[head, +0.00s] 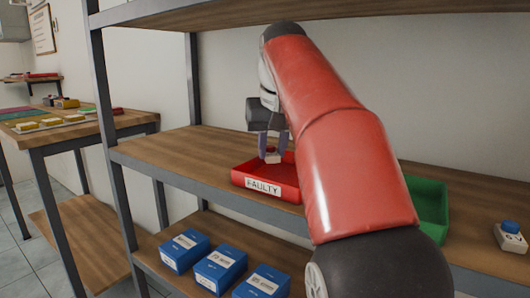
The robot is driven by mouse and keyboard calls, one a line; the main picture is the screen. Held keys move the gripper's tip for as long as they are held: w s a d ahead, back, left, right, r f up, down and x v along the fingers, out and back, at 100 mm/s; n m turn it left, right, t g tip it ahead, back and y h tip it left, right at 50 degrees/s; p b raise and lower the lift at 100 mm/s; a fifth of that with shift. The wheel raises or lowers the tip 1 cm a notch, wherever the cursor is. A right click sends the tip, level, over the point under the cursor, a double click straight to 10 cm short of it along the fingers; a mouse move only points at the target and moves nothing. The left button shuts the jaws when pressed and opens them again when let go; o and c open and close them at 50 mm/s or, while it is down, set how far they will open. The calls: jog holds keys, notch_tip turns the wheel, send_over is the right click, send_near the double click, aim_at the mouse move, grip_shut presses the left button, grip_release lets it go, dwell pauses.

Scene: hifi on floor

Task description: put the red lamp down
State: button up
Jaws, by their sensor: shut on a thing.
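My red arm reaches in from the right, and my gripper (272,148) points down over the red tray (263,187) labelled "FAULTY" on the middle shelf. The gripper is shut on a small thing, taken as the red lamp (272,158). Only its pale whitish base shows between and below the fingertips; its red part is hidden or too small to make out. The lamp is within the tray's outline, near its back half. I cannot tell whether its base touches the tray floor.
A green tray (432,208) stands right of my arm, partly hidden. A white block with a blue top (511,237) is at far right. Several blue boxes (222,270) sit on the lower shelf. A grey upright (118,165) bounds the shelf's left. The shelf left of the red tray is clear.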

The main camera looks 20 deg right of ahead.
aim_at(272, 154)
jog(key=shift+w+d, duration=0.15)
jog(key=shift+w, duration=0.5)
jog(key=shift+w+f, duration=0.15)
jog(key=shift+f, duration=0.2)
jog(key=shift+s+f+b, duration=0.25)
jog(key=shift+f+b, duration=0.3)
jog(key=shift+f, duration=0.05)
jog(key=shift+s+f+b, duration=0.25)
jog(key=shift+f+b, duration=0.3)
jog(key=shift+w+f+b, duration=0.2)
jog(key=shift+f+b, duration=0.15)
jog(key=shift+b, duration=0.05)
jog(key=shift+w, duration=0.1)
jog(key=shift+r, duration=0.15)
jog(key=o, duration=0.6)
jog(key=shift+f, duration=0.2)
jog(key=o, duration=0.4)
jog(key=shift+o, duration=0.2)
